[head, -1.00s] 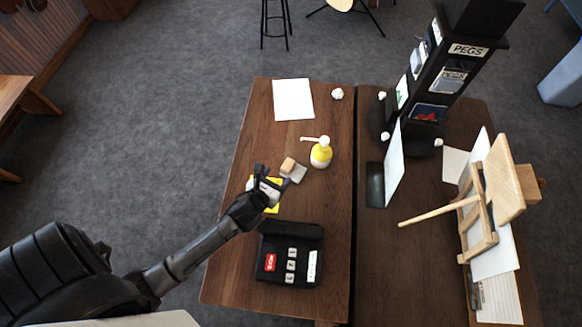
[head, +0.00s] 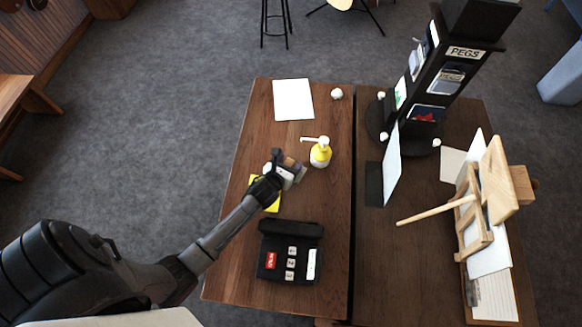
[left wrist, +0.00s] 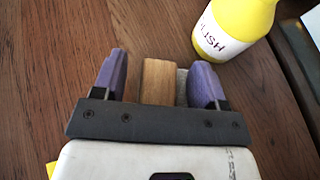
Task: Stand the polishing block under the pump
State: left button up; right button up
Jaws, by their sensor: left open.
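The polishing block is a wooden block with a grey side (left wrist: 158,82). In the left wrist view it lies between the two purple fingers of my left gripper (left wrist: 160,85), with a gap beside the wood. The gripper is open around it. In the head view my left gripper (head: 288,163) largely covers the block (head: 291,162). The pump is a yellow bottle (head: 320,156) with a white nozzle that points left, toward the block. The bottle also shows in the left wrist view (left wrist: 235,28), right of the block and apart from it. My right gripper is not in view.
A yellow pad (head: 272,206) lies below the gripper. A white sheet (head: 293,99) and a small white ball (head: 337,94) lie farther back. A peg stand (head: 440,80) and wooden easel (head: 480,200) are on the right.

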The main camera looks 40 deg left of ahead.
pick_arm(q)
jog(key=shift+c, duration=0.3)
jog(key=c, duration=1)
jog(key=shift+r, duration=0.1)
